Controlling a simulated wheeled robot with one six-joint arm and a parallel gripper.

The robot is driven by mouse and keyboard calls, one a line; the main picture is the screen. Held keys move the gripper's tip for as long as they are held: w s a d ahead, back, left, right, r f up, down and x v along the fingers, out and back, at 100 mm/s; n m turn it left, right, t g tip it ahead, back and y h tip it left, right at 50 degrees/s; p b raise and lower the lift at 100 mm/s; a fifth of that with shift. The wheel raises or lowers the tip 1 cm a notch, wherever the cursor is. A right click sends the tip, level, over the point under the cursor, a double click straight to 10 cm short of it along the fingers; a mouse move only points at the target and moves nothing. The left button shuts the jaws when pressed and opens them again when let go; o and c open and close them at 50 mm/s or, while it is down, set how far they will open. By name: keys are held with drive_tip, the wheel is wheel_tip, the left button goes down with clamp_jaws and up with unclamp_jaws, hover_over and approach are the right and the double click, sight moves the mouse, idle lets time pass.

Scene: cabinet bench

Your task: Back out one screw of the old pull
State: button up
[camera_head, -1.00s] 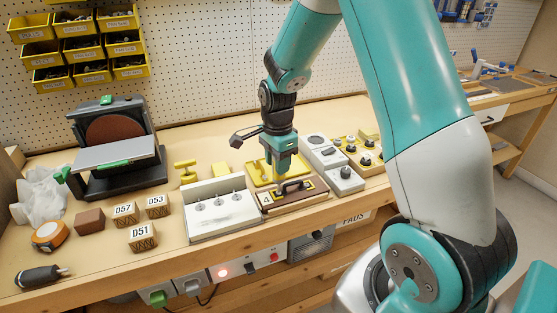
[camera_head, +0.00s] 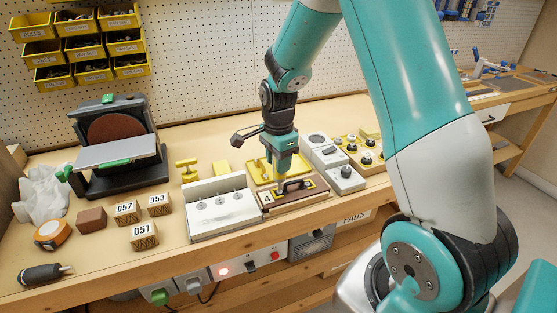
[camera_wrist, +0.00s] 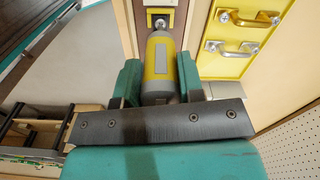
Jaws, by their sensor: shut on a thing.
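My gripper (camera_head: 284,165) is above the back of a brown drawer front (camera_head: 318,203) on the bench. The drawer front carries the old pull (camera_head: 297,184), a dark handle with yellow at its ends. In the wrist view, my gripper (camera_wrist: 160,78) is shut on a yellow and grey driver (camera_wrist: 158,60) between its green fingers. The driver's far end is at or very close to a round screw head (camera_wrist: 159,21) on a yellow plate (camera_wrist: 148,18). I cannot tell whether they touch. The driver's tip is hidden behind its body.
A yellow panel with metal pulls (camera_wrist: 245,60) lies close on the right in the wrist view. A pale box with three pegs (camera_head: 222,220) stands left of the drawer front. Grey units with knobs (camera_head: 345,179) stand to the right. Numbered blocks (camera_head: 144,242) and a sander (camera_head: 112,150) are farther left.

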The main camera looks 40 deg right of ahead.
drive_tip(key=shift+f, duration=0.3)
idle(0.4)
drive_tip(key=shift+s, duration=0.1)
idle(1.0)
drive_tip(key=shift+r+p, duration=0.25)
drive_tip(key=shift+p, duration=0.8)
idle(1.1)
drive_tip(key=shift+r, duration=0.15)
drive_tip(key=shift+r+p, duration=2.7)
drive_tip(key=shift+r, duration=0.3)
